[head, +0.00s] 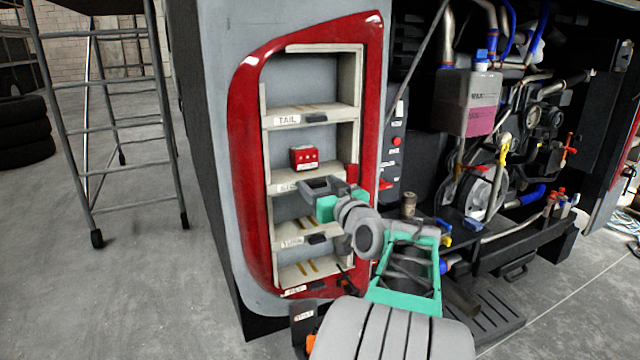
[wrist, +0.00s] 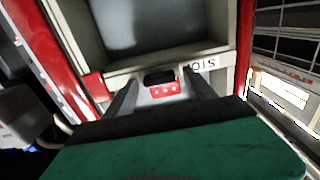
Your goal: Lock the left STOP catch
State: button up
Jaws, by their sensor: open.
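The red-framed lamp panel (head: 247,170) has stacked pale compartments. The STOP shelf lip (head: 284,187) is partly hidden behind my gripper (head: 318,187) in the head view. The dark STOP catch (wrist: 160,76) shows in the wrist view on the lip, beside the inverted STOP label (wrist: 200,66). My gripper is open, with one finger on each side of the catch in that view. I cannot tell whether they touch it or how the catch is set. A small red block with white dots (head: 304,158) sits on the STOP shelf and shows just past the catch.
Dark catches also show on the TAIL lip (head: 317,118) and TURN lip (head: 317,239). The red frame edge (head: 368,110) is close right of my gripper. An open engine bay with a pink-filled tank (head: 468,102) lies further right. A ladder (head: 100,120) stands left on clear floor.

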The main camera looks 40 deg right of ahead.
jog(key=c, duration=1.4)
